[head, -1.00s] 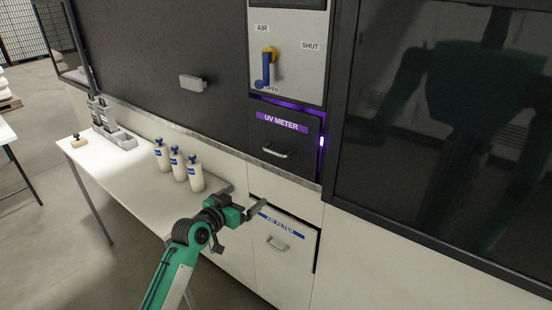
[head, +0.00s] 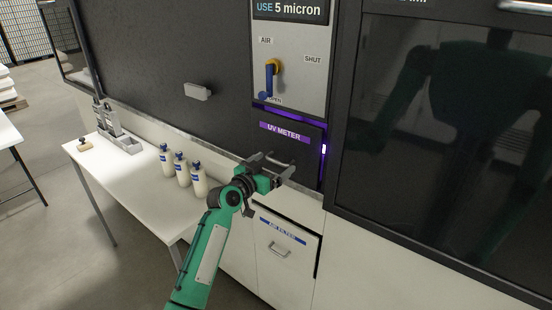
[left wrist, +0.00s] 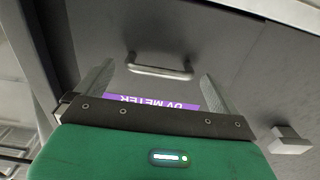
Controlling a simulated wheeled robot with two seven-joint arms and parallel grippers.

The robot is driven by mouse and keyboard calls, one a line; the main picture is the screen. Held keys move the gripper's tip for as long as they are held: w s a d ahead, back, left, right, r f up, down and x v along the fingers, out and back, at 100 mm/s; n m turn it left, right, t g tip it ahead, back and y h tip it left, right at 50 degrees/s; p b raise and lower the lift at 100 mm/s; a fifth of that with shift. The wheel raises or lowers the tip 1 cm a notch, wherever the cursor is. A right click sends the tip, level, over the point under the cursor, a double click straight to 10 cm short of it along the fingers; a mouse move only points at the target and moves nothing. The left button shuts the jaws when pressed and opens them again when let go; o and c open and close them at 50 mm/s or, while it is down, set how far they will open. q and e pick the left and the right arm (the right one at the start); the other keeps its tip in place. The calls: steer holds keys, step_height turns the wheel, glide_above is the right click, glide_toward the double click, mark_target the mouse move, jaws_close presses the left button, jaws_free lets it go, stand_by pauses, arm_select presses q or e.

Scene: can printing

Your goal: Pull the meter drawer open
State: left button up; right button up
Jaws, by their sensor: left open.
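The meter drawer (head: 309,160) is a dark panel with a purple "UV METER" label (head: 284,132), below the lever panel. Its front looks about flush with the cabinet, with purple light along its top and right edges. My left gripper (head: 280,166) is in front of the drawer, open, and hides the handle in the head view. In the left wrist view the silver bar handle (left wrist: 160,69) lies across the space between the two spread fingers, near the fingertips. Whether the fingers reach around it I cannot tell. My right gripper is out of view.
Below is a white air filter drawer (head: 267,266) with its own handle. A blue lever (head: 271,82) is above. Three bottles (head: 183,173) stand on the white table (head: 134,182) at left. A dark glass panel (head: 450,150) is at right.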

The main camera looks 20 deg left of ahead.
arm_select(q)
steer(key=shift+x, duration=1.15)
steer(key=shift+c, duration=0.2)
steer(key=c, duration=1.2)
steer(key=p+v, duration=0.1)
steer(key=v, duration=1.7)
steer(key=o, duration=1.2)
steer(key=shift+o, duration=0.2)
